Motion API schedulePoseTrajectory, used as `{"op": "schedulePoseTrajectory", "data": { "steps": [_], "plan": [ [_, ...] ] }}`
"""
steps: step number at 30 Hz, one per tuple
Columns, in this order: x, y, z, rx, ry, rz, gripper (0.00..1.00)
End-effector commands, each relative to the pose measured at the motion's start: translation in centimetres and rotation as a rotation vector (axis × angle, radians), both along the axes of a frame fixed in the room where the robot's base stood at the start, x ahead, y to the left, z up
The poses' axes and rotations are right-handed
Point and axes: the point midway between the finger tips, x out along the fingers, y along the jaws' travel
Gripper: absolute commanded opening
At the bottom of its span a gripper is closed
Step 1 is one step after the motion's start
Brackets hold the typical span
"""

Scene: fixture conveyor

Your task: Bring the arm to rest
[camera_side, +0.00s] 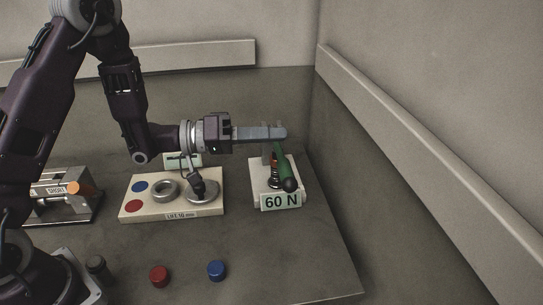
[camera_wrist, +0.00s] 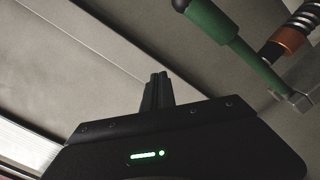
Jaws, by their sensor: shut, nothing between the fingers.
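My gripper (camera_side: 280,132) reaches out level to the right in the side view, its grey fingers shut and empty. In the wrist view the dark fingers (camera_wrist: 157,90) are closed together with nothing between them. In the side view the fingertips overlap the top of the lever fixture marked 60 N (camera_side: 262,195). I cannot tell whether they touch it. Its green lever (camera_side: 281,163) slopes down to a dark knob. The green lever (camera_wrist: 232,40) also shows at upper right in the wrist view, apart from the fingers, beside a spring with an orange collar (camera_wrist: 287,40).
A pale board (camera_side: 136,211) with colored discs, a ring and a metal disc stands left of the fixture. A red knob (camera_side: 159,276) and a blue knob (camera_side: 216,270) lie in front. A metal clamp fixture (camera_side: 62,200) is at left. Walls with rails bound the back and right.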

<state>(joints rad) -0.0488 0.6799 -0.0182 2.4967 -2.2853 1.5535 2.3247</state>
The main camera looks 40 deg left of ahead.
Motion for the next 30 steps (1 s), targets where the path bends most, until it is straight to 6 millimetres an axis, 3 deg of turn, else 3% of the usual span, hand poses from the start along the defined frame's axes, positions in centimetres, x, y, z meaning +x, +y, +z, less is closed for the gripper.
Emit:
{"op": "schedulePoseTrajectory", "data": {
  "steps": [5, 8, 11, 13, 15, 17, 18, 20, 24, 27, 30],
  "plan": [
    [-0.1, -0.1, 2.6, -0.001, 0.000, -0.003, 0.00],
    [-1.7, -1.9, 4.9, -0.030, 0.026, -0.097, 0.00],
    [-7.4, -6.1, 8.7, -0.040, 0.126, -0.340, 0.00],
    [-13.8, -8.5, 10.4, 0.046, 0.255, -0.527, 0.00],
    [-20.6, -9.1, 10.1, 0.230, 0.407, -0.640, 0.00],
    [-25.3, -7.8, 8.4, 0.436, 0.529, -0.633, 0.00],
    [-27.5, -6.1, 7.1, 0.578, 0.593, -0.576, 0.00],
    [-29.5, -2.9, 5.3, 0.766, 0.651, -0.427, 0.00],
    [-30.3, 4.5, 4.0, 1.014, 0.645, -0.010, 0.00],
    [-30.0, 7.6, 4.5, 1.064, 0.604, 0.180, 0.00],
    [-29.9, 8.7, 4.8, 1.076, 0.588, 0.249, 0.00]
  ]
}}
